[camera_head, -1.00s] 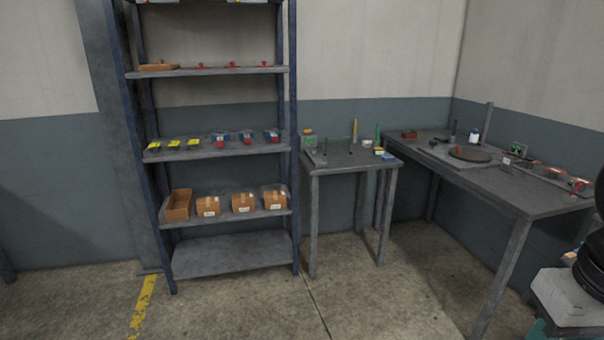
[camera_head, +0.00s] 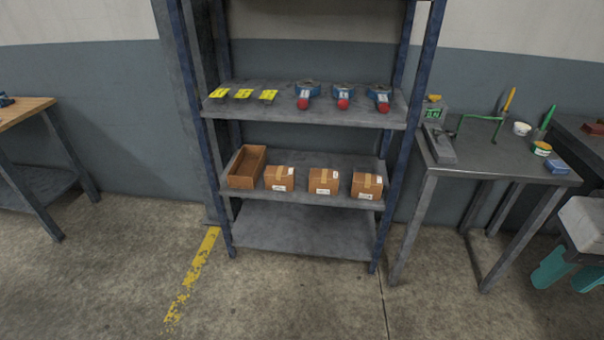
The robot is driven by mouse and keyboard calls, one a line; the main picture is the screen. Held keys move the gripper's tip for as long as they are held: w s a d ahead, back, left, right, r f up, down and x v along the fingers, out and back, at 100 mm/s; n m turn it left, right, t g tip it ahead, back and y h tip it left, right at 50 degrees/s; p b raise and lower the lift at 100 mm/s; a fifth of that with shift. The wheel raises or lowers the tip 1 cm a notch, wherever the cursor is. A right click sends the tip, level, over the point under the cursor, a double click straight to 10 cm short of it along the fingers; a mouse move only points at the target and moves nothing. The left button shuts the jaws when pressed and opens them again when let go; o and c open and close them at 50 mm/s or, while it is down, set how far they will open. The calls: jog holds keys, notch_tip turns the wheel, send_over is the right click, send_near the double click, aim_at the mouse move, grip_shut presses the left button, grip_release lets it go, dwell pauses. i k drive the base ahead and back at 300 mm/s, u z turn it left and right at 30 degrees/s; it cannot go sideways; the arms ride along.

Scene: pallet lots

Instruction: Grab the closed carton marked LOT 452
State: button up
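Three closed brown cartons stand in a row on a lower shelf of the rack: a left one (camera_head: 279,178), a middle one (camera_head: 323,181) and a right one (camera_head: 367,185). Each has a white label on its front, too small to read, so I cannot tell which is LOT 452. An open, empty-looking brown box (camera_head: 246,167) stands left of them on the same shelf (camera_head: 300,196).
The shelf above holds yellow-marked items (camera_head: 243,94) and blue-and-red tools (camera_head: 343,94). A grey table (camera_head: 490,160) with tools stands right of the rack, a wooden-topped bench (camera_head: 22,112) at far left. The floor (camera_head: 290,295) in front of the rack is clear.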

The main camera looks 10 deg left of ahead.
aim_at(364, 186)
jog(key=u, duration=0.25)
jog(key=i, duration=1.35)
jog(key=u, duration=0.3)
